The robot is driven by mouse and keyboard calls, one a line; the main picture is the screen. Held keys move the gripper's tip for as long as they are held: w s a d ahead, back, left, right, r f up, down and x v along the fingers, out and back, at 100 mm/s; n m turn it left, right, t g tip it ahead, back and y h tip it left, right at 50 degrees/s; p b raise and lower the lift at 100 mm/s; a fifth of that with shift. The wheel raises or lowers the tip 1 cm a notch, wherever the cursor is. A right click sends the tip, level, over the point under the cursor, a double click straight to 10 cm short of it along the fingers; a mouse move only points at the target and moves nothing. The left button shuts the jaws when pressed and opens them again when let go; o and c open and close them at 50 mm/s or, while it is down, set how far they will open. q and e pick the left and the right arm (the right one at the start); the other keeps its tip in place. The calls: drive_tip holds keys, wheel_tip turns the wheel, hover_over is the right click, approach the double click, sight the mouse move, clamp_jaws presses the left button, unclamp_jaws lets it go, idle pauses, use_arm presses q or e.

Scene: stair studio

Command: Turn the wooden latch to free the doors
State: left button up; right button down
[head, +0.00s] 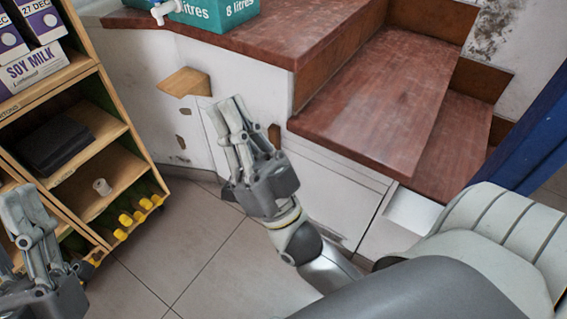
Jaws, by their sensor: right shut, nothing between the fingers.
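A small brown wooden piece (274,135), which looks like the latch, sits on the white panelling under the stairs. It is partly hidden behind my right gripper. The white doors (205,132) are low panels around it; their seams are hard to make out. My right gripper (230,108) is shut and empty, fingers pointing up, just left of the brown piece. I cannot tell whether it touches the panel. My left gripper (18,212) is at the lower left by the shelf, away from the panels; its fingers overlap, so its opening is unclear.
A wooden shelf rack (108,130) with soy milk cartons (30,68) stands at left. Reddish-brown steps (375,100) rise at right; a green box (215,12) stands on top. A wooden wedge (186,82) juts from the white wall. The tiled floor (190,255) is clear between.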

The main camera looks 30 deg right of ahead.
drive_tip(key=w+d+f+m+g+h, duration=0.2)
drive_tip(key=d+f+m+g+h, duration=0.15)
drive_tip(key=f+m+h, duration=0.4)
drive_tip(key=w+d+f+m+g+h, duration=0.3)
drive_tip(key=f+m+g+h, duration=0.2)
drive_tip(key=f+m, duration=0.5)
drive_tip(key=w+d+f+m+g+h, duration=0.2)
drive_tip(key=d+f+m+g+h, duration=0.15)
drive_tip(key=f+m+h, duration=0.45)
use_arm(q)
drive_tip(key=w+f+g+y, duration=0.1)
drive_tip(key=w+f+g, duration=0.1)
drive_tip(key=shift+w+d+f+p, duration=0.15)
drive_tip(key=shift+w+f+p, duration=0.1)
drive_tip(key=shift+w+p, duration=0.1)
use_arm(e)
wheel_tip(320, 180, down, 11)
drive_tip(key=s+d+m+g, duration=0.2)
drive_tip(key=g, duration=0.3)
drive_tip(key=shift+s+f+m+g+y, duration=0.2)
drive_tip(key=shift+m+g+y, duration=0.15)
drive_tip(key=shift+y, duration=0.1)
